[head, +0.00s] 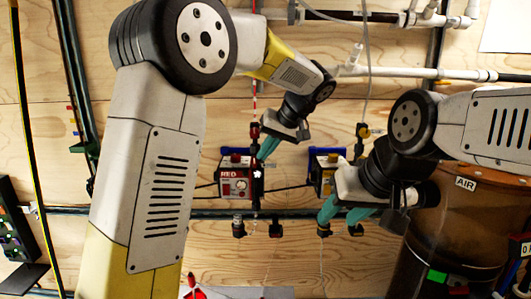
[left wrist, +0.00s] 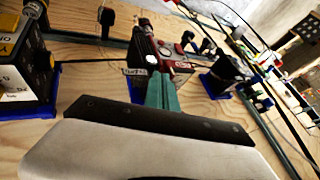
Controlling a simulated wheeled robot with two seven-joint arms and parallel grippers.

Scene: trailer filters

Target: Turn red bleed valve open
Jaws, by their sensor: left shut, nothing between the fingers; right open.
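The red box labelled RED (head: 238,184) is mounted on the plywood wall, left of centre in the head view. A small red fitting (head: 255,131) sits above it on a red-and-white line. I cannot tell which part is the bleed valve. My left gripper (head: 266,149) is shut and empty, its teal fingers just above and right of the box. In the left wrist view the shut fingers (left wrist: 162,92) point at the red unit (left wrist: 154,45); contact cannot be told. My right gripper (head: 338,212) is open and empty, below the yellow box (head: 324,176).
Black fittings (head: 238,228) hang along a dark horizontal pipe under the boxes. A brown AIR tank (head: 455,225) stands at the right. White pipes (head: 400,72) cross the upper wall. My left arm hides part of the left wall.

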